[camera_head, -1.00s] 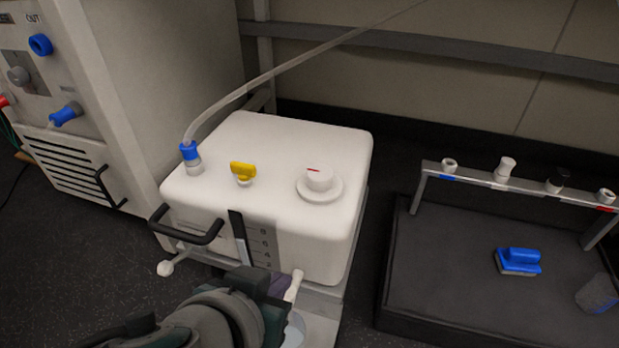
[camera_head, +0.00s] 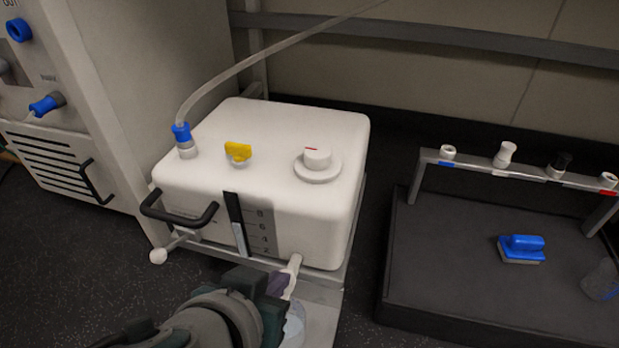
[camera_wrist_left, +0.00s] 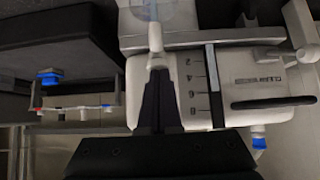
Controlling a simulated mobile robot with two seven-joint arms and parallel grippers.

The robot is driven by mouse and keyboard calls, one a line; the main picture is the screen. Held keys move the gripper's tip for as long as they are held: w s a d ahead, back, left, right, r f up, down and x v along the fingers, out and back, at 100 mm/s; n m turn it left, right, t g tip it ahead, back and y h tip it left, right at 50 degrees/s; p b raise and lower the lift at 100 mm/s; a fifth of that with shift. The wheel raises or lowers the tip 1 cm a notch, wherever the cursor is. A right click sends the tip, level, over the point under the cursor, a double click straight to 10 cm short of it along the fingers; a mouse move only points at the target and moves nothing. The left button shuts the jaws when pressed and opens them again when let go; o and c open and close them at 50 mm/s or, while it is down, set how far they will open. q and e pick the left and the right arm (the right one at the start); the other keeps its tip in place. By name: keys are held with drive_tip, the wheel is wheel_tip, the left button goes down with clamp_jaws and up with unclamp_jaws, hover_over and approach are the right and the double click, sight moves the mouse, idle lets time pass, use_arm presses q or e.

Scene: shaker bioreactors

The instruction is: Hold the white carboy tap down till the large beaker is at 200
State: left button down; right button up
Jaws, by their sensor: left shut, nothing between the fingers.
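The white carboy (camera_head: 290,215) stands on a stand, with a level scale on its front; it also shows in the wrist view (camera_wrist_left: 222,75). Its white tap (camera_head: 293,266) sticks out low on the front, and shows in the wrist view (camera_wrist_left: 155,38). My left gripper (camera_head: 280,284) is shut with nothing between its fingers. Its fingertips (camera_wrist_left: 157,76) are right at the tap lever and seem to touch it, though contact is not certain. The clear large beaker (camera_head: 295,325) is below the tap, partly hidden by my gripper; its level cannot be read. My right gripper is out of view.
A black tray (camera_head: 440,290) at the right has a rail with several ports, a blue-handled block (camera_head: 521,248) and a small clear vessel (camera_head: 601,281). A large cabinet (camera_head: 110,100) stands at the left. A tube (camera_head: 260,63) rises from the carboy's blue fitting.

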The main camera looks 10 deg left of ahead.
use_arm(q)
drive_tip(key=shift+s+f, duration=0.5)
drive_tip(key=shift+s, duration=0.05)
idle(0.4)
idle(0.4)
idle(0.9)
idle(1.4)
